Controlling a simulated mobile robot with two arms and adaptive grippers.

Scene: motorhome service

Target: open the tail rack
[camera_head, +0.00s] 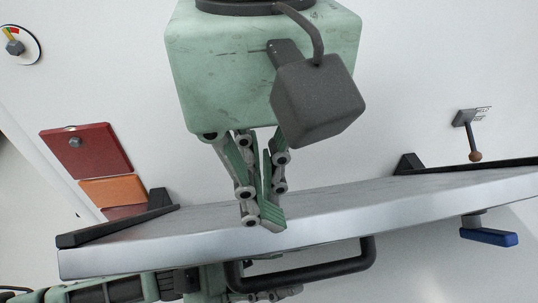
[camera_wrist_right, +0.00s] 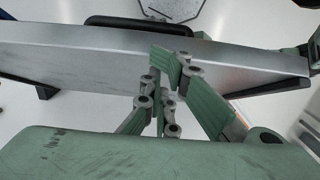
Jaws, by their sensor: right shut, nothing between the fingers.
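The tail rack (camera_head: 330,215) is a long grey metal slab across the white vehicle wall, with black brackets near its ends. It also crosses the right wrist view (camera_wrist_right: 90,65). A black bar handle (camera_head: 310,276) sits along its lower side. A blue lever (camera_head: 489,237) is under its right part. My right gripper (camera_head: 266,217) is shut and empty, its fingertips in front of the slab's upper face; I cannot tell whether they touch. It also shows in the right wrist view (camera_wrist_right: 178,60). My left gripper (camera_head: 265,293) is low by the handle, mostly hidden; its grip is unclear.
A red and orange lamp (camera_head: 88,150) is on the wall at the left. A small lever with a brown knob (camera_head: 474,155) is on the wall at the right. A round gauge (camera_head: 18,46) is at the upper left. The wall between is mostly bare.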

